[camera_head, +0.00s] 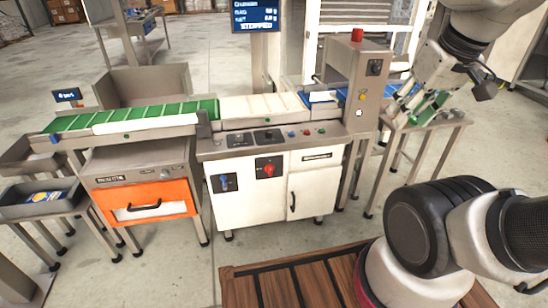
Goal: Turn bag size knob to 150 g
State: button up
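No knob in view has a readable "bag size" label, so I cannot tell which one it is. The white cabinet (245,205) has a blue handle switch (225,182) and a red rotary knob (268,168) on its front. The sloped panel above it carries two dark control plates (240,139) and several small coloured buttons. A small round knob (164,174) sits on the grey unit above the orange drawer. My gripper (398,103) is at upper right, beside the grey column and apart from all these controls. Its fingers are too small to tell open from shut.
A green belt (130,114) and a cream belt (258,106) run across the machine. A grey column (361,85) with a red top stands between the panel and my gripper. A screen (256,15) reads "STOPPED". A side table (445,122) stands at right.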

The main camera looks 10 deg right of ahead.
aim_at(268, 135)
jog(key=i, duration=1.15)
